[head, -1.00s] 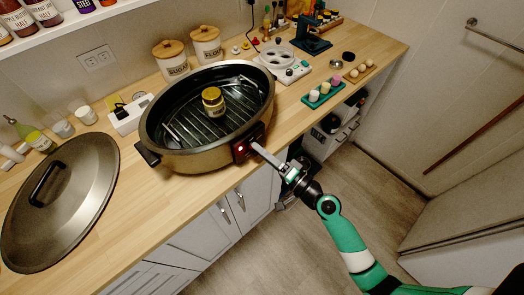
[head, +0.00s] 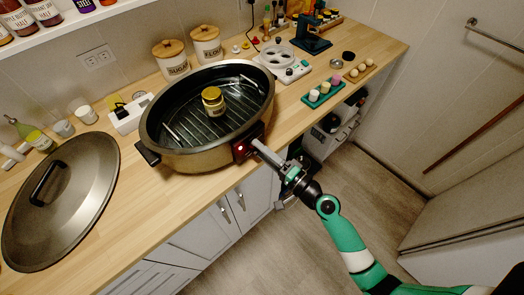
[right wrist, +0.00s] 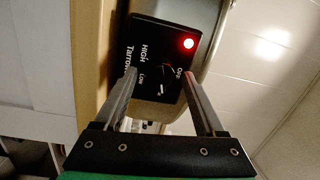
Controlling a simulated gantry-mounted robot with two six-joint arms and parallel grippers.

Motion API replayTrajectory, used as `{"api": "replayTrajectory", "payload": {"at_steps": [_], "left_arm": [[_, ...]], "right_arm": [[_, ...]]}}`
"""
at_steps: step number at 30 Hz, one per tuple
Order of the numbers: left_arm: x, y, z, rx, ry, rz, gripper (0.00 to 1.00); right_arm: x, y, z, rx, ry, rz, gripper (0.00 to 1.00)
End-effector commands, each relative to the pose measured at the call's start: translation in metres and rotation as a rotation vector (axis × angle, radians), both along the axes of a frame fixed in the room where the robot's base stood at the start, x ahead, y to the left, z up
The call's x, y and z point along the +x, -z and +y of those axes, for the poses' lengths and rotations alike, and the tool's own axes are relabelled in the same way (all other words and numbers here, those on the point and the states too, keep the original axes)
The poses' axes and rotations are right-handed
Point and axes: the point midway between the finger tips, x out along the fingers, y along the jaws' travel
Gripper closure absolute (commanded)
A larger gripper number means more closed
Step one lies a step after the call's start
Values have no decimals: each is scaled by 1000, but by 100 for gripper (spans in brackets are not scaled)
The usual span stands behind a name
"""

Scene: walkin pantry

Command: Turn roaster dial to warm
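The roaster (head: 205,160) is a large oval pan with a dark ribbed inside, standing on the wooden counter. Its black control panel (head: 249,143) faces the counter's front edge. In the right wrist view the panel (right wrist: 150,52) shows a lit red light (right wrist: 189,43) and the words HIGH, LOW and OFF. The dark dial (right wrist: 166,70) is hard to make out against the panel. My right gripper (right wrist: 160,74) is open, its fingertips apart on either side of the dial area; contact cannot be told. In the head view my right gripper (head: 257,145) is at the panel. My left gripper is out of view.
A jar (head: 213,101) stands in the roaster. The roaster's lid (head: 85,215) lies on the counter at left. Open floor lies in front of the cabinets.

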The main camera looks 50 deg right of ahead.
Motion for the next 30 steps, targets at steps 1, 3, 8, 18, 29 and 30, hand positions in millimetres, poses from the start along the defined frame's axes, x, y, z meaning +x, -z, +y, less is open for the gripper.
{"api": "replayTrajectory", "payload": {"at_steps": [1, 3, 8, 18, 29, 30], "left_arm": [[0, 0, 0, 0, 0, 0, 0], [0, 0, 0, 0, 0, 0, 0], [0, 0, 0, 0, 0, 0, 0], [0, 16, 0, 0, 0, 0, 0], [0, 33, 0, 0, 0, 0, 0], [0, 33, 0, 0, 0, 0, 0]], "right_arm": [[0, 0, 0, 0, 0, 0, 25], [0, 0, 0, 0, 0, 1, 25], [0, 1, 0, 0, -1, 1, 25], [-55, 9, 0, 0, 4, 3, 25], [-114, 9, 0, 0, 2, 2, 25], [-116, 8, 1, 0, 0, 1, 25]]}}
